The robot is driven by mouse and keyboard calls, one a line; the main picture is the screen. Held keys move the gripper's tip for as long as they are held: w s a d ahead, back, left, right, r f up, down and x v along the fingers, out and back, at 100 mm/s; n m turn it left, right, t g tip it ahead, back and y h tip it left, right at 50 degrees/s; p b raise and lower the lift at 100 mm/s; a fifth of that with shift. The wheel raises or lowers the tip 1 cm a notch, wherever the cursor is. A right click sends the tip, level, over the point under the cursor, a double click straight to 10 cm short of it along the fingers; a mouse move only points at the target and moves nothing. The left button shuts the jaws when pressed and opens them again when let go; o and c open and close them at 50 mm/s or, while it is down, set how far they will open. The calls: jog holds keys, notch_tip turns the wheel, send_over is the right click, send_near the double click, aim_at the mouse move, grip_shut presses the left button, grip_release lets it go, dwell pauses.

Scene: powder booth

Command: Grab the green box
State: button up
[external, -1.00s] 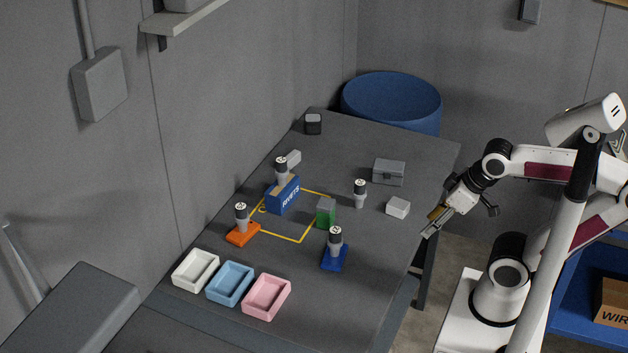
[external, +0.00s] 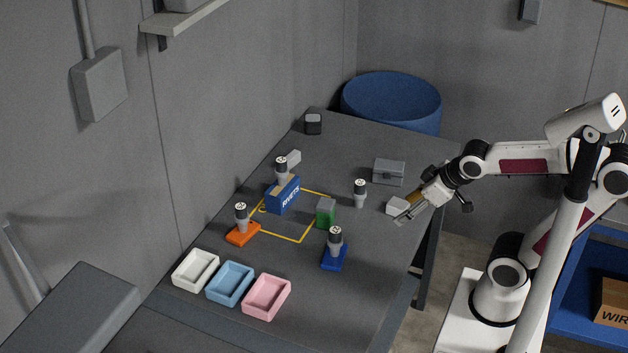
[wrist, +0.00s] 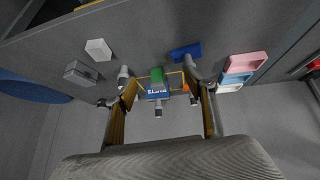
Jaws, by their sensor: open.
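The green box (external: 326,213) stands upright on the grey table, on the right part of the yellow outline. Its upper part looks greyish in the external view. In the wrist view the green box (wrist: 157,75) shows beyond and between my fingers, against the blue RIVETS box (wrist: 159,91). My gripper (external: 404,216) is open and empty, above the table's right edge, to the right of the green box and apart from it. It also shows in the wrist view (wrist: 163,103), with a finger on either side.
The blue RIVETS box (external: 283,195) stands left of the green box. A blue block (external: 334,258) with a grey-black piece is in front. A white box (external: 397,206) lies beside my gripper. A grey case (external: 389,172) is behind. White, blue and pink trays (external: 267,297) line the front left.

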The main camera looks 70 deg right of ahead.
aim_at(333, 207)
jog(key=w+d+f+t, duration=0.1)
jog(key=w+d+f, duration=0.1)
jog(key=w, duration=0.4)
jog(key=w+d+f+n+t, duration=0.1)
jog(key=w+d+f+t, duration=0.1)
jog(key=w+f, duration=0.2)
jog(key=w+d+f+t+y, duration=0.1)
jog(key=w+d+f+t, duration=0.1)
jog(key=w, duration=0.7)
jog(key=shift+w+d+f+n, duration=0.1)
jog(key=shift+w+f+n, duration=0.1)
jog(key=shift+f, duration=0.2)
jog(key=shift+w+d+f+n, duration=0.1)
jog(key=shift+w+f, duration=0.05)
jog(key=shift+f, duration=0.25)
jog(key=shift+w+a+f+t+y, duration=0.15)
jog(key=shift+w+f+t+y, duration=0.25)
jog(key=shift+f, duration=0.1)
jog(key=shift+w+a+f+t+y, duration=0.15)
jog(key=shift+w+f+t+y, duration=0.1)
jog(key=shift+f+t+y, duration=0.2)
jog(key=shift+x, duration=1.3)
jog(key=shift+d+x, duration=0.2)
jog(key=shift+x, duration=1.1)
jog(key=shift+d+x, duration=0.15)
jog(key=shift+x, duration=1.15)
